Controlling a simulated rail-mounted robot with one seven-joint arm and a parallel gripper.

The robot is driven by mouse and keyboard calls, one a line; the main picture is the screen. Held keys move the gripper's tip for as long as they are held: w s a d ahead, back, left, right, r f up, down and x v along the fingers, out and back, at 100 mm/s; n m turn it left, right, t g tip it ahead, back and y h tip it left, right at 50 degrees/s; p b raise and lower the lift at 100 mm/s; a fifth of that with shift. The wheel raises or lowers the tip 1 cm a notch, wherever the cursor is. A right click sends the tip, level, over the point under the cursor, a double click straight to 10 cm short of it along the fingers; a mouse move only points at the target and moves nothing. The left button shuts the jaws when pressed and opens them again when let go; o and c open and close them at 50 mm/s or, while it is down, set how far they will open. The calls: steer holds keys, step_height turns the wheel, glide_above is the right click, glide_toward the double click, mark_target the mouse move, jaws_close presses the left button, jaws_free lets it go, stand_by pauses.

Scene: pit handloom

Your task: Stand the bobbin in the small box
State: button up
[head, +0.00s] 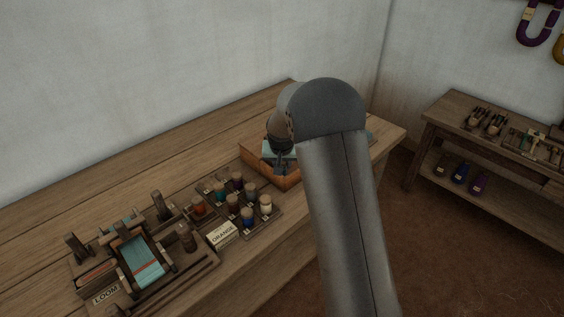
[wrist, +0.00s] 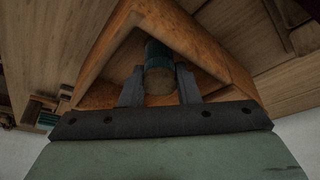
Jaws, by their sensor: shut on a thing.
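The bobbin (wrist: 157,55), wound in dark teal thread with a brown end, is between the two fingers of my gripper (wrist: 160,72) in the wrist view. The fingers are shut on its sides. The small box (wrist: 205,40) has orange-brown wooden walls, which frame the bobbin and fingers in that view. In the head view the box (head: 252,158) sits on the bench, with my gripper (head: 282,163) over it. My arm covers part of the box there, and the bobbin is hidden. I cannot tell whether the bobbin touches the box floor.
A small loom (head: 142,262) is farther left on the bench (head: 180,160). The bench behind these is clear. A side table (head: 470,150) with shelves stands at right.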

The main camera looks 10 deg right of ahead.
steer(key=shift+f, duration=0.25)
steer(key=o, duration=0.7)
steer(key=shift+r, duration=0.15)
steer(key=shift+c, duration=0.2)
steer(key=shift+r, duration=0.3)
steer(key=b+v, duration=0.1)
steer(key=v, duration=1.1)
steer(key=s+f+n+g+y, duration=0.1)
steer(key=s+f+n+g, duration=0.1)
steer(key=s, duration=3.4)
steer(key=shift+s+f+n+g, duration=0.25)
steer(key=shift+n+g, duration=0.25)
steer(key=shift+g, duration=0.5)
